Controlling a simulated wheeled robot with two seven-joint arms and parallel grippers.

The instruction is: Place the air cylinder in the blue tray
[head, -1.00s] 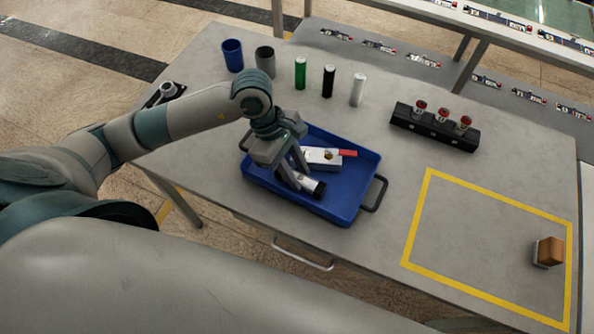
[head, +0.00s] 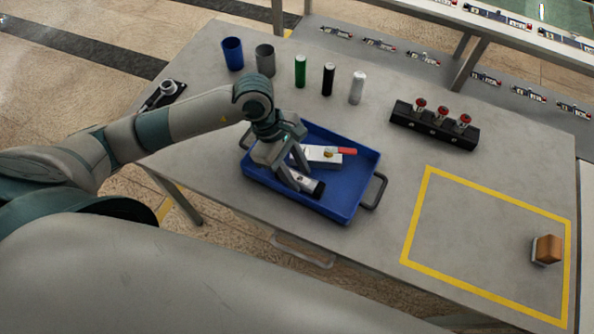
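The air cylinder (head: 312,187), silver with a black end, lies in the blue tray (head: 343,210), near the tray's front edge. My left gripper (head: 301,180) reaches down into the tray from above. Its two fingers stand apart, one on each side of the cylinder's silver part, and look open. The fingers hide part of the cylinder, so contact is hard to tell. My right gripper is not in view.
A white block with a red handle (head: 324,154) lies behind the cylinder in the tray. Blue (head: 232,54) and grey (head: 265,58) cups, several upright cylinders and a black rack (head: 434,128) stand behind. A brown block (head: 547,249) sits in the yellow-taped area, otherwise clear.

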